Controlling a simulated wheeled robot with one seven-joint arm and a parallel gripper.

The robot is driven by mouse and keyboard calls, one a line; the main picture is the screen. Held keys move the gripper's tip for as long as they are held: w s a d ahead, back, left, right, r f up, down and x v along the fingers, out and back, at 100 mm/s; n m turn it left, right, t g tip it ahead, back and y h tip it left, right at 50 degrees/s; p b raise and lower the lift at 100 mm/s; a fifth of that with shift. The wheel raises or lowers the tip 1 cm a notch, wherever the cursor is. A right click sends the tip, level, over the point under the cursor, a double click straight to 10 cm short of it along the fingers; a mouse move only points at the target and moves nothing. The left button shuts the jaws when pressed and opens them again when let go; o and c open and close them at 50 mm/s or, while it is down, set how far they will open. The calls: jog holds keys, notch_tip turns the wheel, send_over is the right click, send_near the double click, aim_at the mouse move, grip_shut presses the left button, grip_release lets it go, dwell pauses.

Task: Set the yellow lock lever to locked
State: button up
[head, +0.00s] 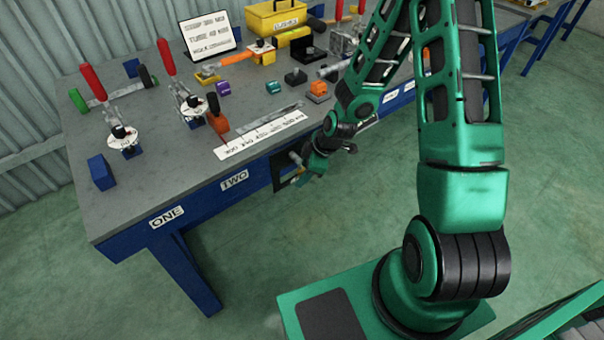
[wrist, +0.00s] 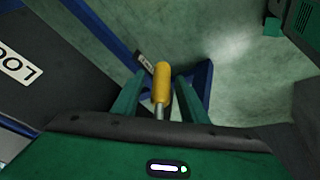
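The yellow lock lever (wrist: 163,80) has a yellow grip on a thin metal rod. In the wrist view it stands between the two green fingers of my gripper (wrist: 158,88), with a gap on each side. My gripper is open around the lever and does not appear to touch it. In the head view my gripper (head: 300,174) is at the front of the workbench, beside a dark panel (head: 283,178) below the bench top. The lever is small there and partly hidden by my gripper.
The workbench (head: 130,190) has a grey top and blue frame, with toggle clamps (head: 190,102), blocks and a yellow box (head: 275,18) on it. A white label reading "LOC" (wrist: 16,66) is on a dark surface at left in the wrist view. Green floor before the bench is clear.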

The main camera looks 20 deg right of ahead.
jog(key=shift+f, duration=0.2)
grip_shut()
jog(key=shift+w, duration=0.1)
